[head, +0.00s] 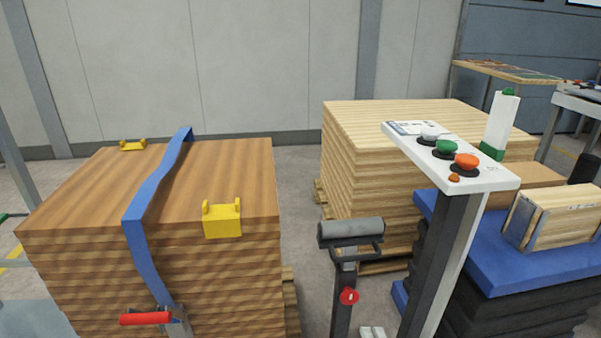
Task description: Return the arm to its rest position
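Neither of my arms nor grippers shows in the head view. A stack of brown wooden boards (90,200) stands at the left. A blue strap (146,207) runs over its top and down its front. A ratchet with a red handle (146,319) sits on the strap low at the front. One yellow corner piece (222,219) sits on the stack's front edge and another (133,145) on its back edge.
A control post with a white panel (440,155) and several buttons stands at the right. A grey roller stand (351,232) with a red knob is left of it. Behind is a pale board stack (375,130). A blue-topped table (495,265) holds a wooden box (555,215).

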